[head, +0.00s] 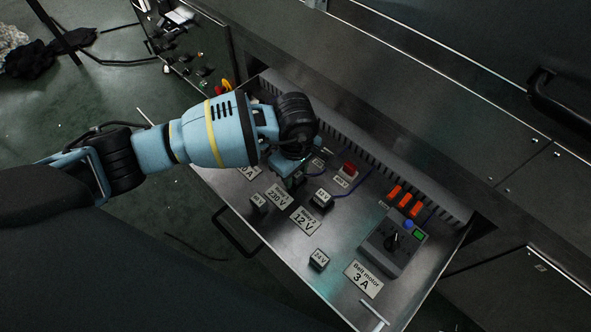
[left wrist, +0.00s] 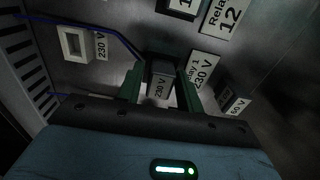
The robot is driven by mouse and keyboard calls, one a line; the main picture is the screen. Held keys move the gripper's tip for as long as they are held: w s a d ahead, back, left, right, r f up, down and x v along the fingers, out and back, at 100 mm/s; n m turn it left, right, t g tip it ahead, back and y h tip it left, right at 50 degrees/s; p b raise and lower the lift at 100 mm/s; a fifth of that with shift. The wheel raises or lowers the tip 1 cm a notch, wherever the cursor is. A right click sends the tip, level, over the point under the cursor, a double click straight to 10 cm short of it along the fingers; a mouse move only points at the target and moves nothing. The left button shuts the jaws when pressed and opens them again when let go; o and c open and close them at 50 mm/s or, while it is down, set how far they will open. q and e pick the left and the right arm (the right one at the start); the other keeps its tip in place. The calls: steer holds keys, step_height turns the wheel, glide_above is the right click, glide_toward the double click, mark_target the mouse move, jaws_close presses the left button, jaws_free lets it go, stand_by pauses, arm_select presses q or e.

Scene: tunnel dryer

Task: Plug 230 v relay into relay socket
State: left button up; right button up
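The 230 V relay (left wrist: 161,84) is a dark block with a pale label, between the two green fingers of my left gripper (left wrist: 163,82) in the left wrist view. I cannot tell whether the fingers press on it. In the head view my left gripper (head: 291,178) points down at the drawer panel, behind the "Relay 1 230 V" plate (head: 278,195); the relay is hidden there. A pale square frame with a dark opening, likely the relay socket (left wrist: 75,43), sits upper left in the left wrist view beside a "230 V" label (left wrist: 101,45). My right gripper is not in view.
Other relays stand on the panel: 60 V (head: 258,203), 12 V (head: 322,198) and 24 V (head: 319,260). Blue wires run near the socket. The panel's near middle is clear.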

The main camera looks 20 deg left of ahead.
arm_select(q)
steer(key=shift+o, duration=1)
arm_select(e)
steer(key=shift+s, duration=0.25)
arm_select(q)
steer(key=shift+r, duration=0.1)
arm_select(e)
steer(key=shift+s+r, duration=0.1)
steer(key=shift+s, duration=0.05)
arm_select(q)
step_height(320, 180, up, 8)
steer(key=shift+f+p, duration=0.15)
steer(key=shift+p, duration=1.05)
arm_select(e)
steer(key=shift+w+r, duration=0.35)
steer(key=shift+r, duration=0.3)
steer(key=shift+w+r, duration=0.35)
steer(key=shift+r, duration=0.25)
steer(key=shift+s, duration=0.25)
